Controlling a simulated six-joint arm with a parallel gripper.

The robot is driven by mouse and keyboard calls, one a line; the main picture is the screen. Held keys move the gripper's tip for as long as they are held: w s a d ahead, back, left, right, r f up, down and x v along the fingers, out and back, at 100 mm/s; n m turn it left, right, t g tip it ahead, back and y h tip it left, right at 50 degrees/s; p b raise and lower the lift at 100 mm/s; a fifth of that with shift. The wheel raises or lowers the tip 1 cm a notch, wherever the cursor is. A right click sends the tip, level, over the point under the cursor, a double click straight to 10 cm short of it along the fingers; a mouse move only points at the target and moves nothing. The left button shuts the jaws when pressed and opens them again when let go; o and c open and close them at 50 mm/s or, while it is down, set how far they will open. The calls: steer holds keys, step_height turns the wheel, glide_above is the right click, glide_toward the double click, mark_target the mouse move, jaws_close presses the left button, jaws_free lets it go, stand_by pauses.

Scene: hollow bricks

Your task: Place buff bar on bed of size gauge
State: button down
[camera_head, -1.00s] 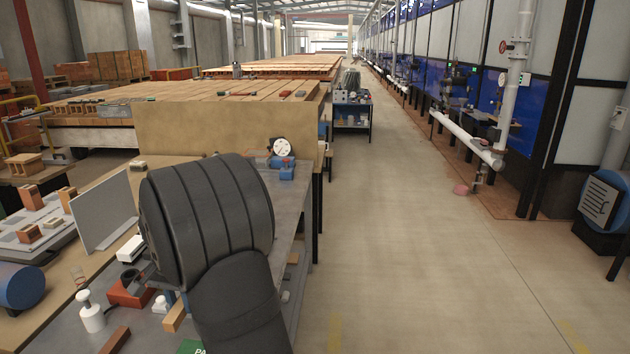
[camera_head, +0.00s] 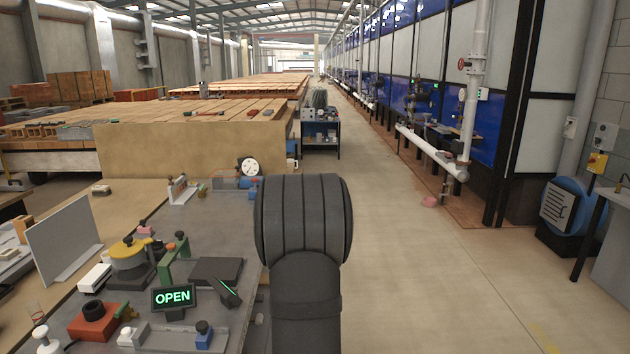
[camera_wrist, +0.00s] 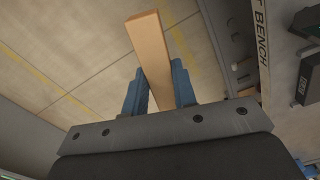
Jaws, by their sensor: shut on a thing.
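The buff bar (camera_wrist: 148,45) is between the two blue fingers of my gripper (camera_wrist: 158,88) in the wrist view. My gripper is shut on it, and its far end sticks out beyond the fingertips. Floor shows behind the bar, with the bench at the right. In the head view my dark arm hides the gripper and bar. A round white dial (camera_head: 249,167) with blue parts stands at the bench's far end, left of my arm; it looks like the size gauge. I cannot make out its bed clearly.
Open floor (camera_head: 420,270) lies right of my arm.

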steer(key=s+a, duration=0.2)
steer(key=a, duration=0.6)
steer(key=s+a+r+n, duration=0.1)
steer(key=s+a, duration=0.1)
steer(key=a, duration=0.7)
steer(key=s+a+r+n, duration=0.1)
steer(key=s+a, duration=0.2)
steer(key=a, duration=0.6)
steer(key=shift+r, duration=0.2)
steer(key=shift+n, duration=0.6)
steer(key=s+a+f, duration=0.2)
steer(key=s+a, duration=0.1)
steer(key=a, duration=0.3)
steer(key=s+a+f, duration=0.1)
steer(key=s+a, duration=0.3)
steer(key=a, duration=0.3)
steer(key=s+a+f, duration=0.2)
steer(key=s+a, duration=0.2)
steer(key=a, duration=0.3)
steer(key=shift+s+a+f, duration=0.1)
steer(key=shift+f, duration=0.2)
steer(key=shift+s+a+f, duration=0.15)
steer(key=shift+a+f, duration=0.15)
steer(key=shift+f, duration=1.85)
steer(key=shift+f, duration=0.1)
